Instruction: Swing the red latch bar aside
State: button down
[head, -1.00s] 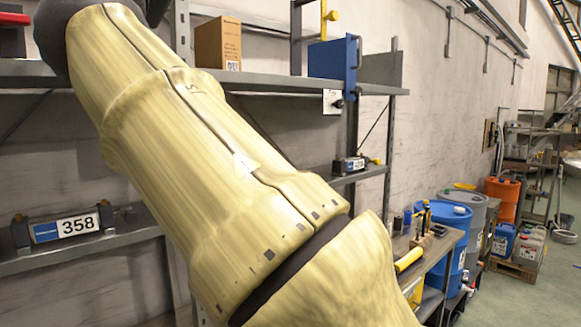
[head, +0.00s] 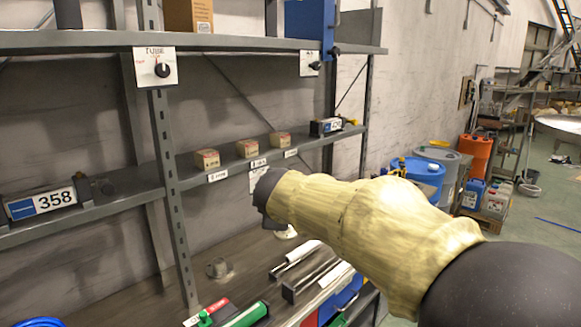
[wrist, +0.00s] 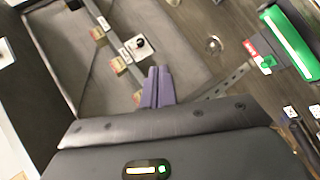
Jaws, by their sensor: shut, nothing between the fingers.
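I cannot make out a red latch bar for certain in either view. The closest red thing is a small red piece (head: 210,308) beside a green part on the workbench, at the bottom of the head view. It also shows as a red patch in the wrist view (wrist: 251,47), next to a long green and white item (wrist: 290,43). My gripper (head: 262,196) is in front of the shelf rack, above the bench and apart from the red piece. Its fingers show in the wrist view (wrist: 157,84), shut together and empty.
A grey shelf (head: 110,212) spans the wall, with small boxes (head: 247,148) and a box marked 358 (head: 40,203). A black knob on a white plate (head: 160,70) is on the upright. Dark rails (head: 305,280) lie on the bench. Blue drums (head: 418,172) stand at right.

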jog(key=s+d+f+m+g+p, duration=0.1)
jog(key=s+d+f+m+g, duration=0.3)
jog(key=s+d+f+m, duration=0.5)
jog(key=s+d+f+m+g+h+p, duration=0.1)
jog(key=s+d+f+m+g, duration=0.4)
jog(key=s+d+f+m, duration=0.4)
jog(key=s+f, duration=0.5)
jog(key=f, duration=0.2)
jog(key=shift+s+d+p, duration=0.25)
jog(key=shift+s+p, duration=0.05)
jog(key=shift+s, duration=0.1)
jog(key=c, duration=1.3)
grip_release()
jog(key=shift+w, duration=0.1)
jog(key=shift+c, duration=0.5)
jog(key=shift+w+a, duration=0.1)
